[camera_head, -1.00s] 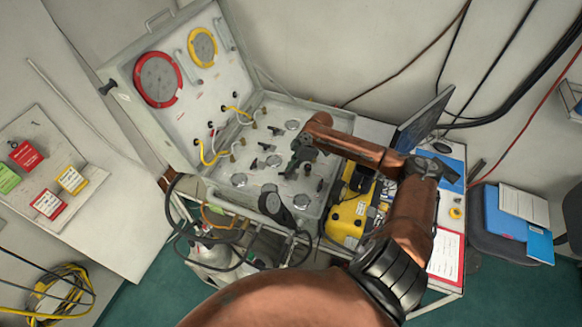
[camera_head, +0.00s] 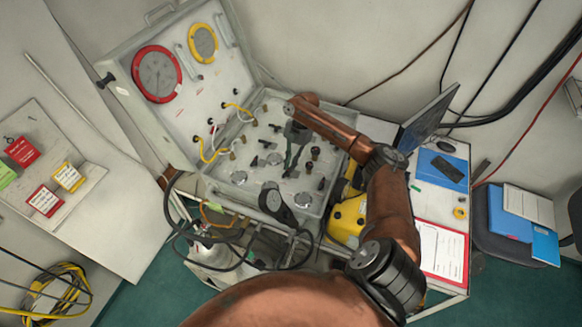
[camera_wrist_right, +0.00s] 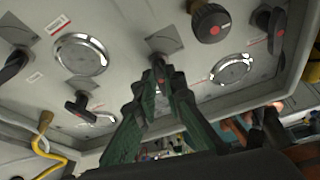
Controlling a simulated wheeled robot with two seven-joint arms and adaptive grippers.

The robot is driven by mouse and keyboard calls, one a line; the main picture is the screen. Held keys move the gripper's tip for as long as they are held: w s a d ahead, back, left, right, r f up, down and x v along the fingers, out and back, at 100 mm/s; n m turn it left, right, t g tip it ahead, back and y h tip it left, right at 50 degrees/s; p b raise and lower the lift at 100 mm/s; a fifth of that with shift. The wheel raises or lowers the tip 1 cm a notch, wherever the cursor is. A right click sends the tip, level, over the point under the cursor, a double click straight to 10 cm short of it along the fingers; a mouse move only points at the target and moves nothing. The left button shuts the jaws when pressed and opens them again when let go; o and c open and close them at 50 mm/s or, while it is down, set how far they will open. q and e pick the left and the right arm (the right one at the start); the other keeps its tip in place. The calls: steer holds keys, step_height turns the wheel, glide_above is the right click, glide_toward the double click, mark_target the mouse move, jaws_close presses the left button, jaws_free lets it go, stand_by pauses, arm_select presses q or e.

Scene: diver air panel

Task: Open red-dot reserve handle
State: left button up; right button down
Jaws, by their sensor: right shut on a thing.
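The open grey air panel case (camera_head: 215,178) holds several gauges, knobs and black handles. My right gripper (camera_head: 289,168) reaches down onto the panel face from the upper right. In the right wrist view its green fingers (camera_wrist_right: 157,85) are shut on a small dark handle (camera_wrist_right: 158,62) that sits on a square plate. The fingers hide most of this handle, and I cannot tell how far it is turned. A black handle with a red dot (camera_wrist_right: 80,105) stands to the left, apart from the fingers. My left gripper is not in view.
A round black knob with a red centre (camera_wrist_right: 211,22) and another black handle (camera_wrist_right: 272,24) are to the right of the fingers. Round gauges (camera_wrist_right: 82,54) flank them. A yellow case (camera_head: 348,218) stands beside the panel, below my right arm.

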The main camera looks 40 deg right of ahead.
steer(key=shift+w+a+n+g+b, duration=0.15)
steer(key=shift+n+g+b, duration=0.15)
steer(key=shift+n, duration=0.6)
steer(key=c, duration=2)
jaws_free()
steer(key=v, duration=1.2)
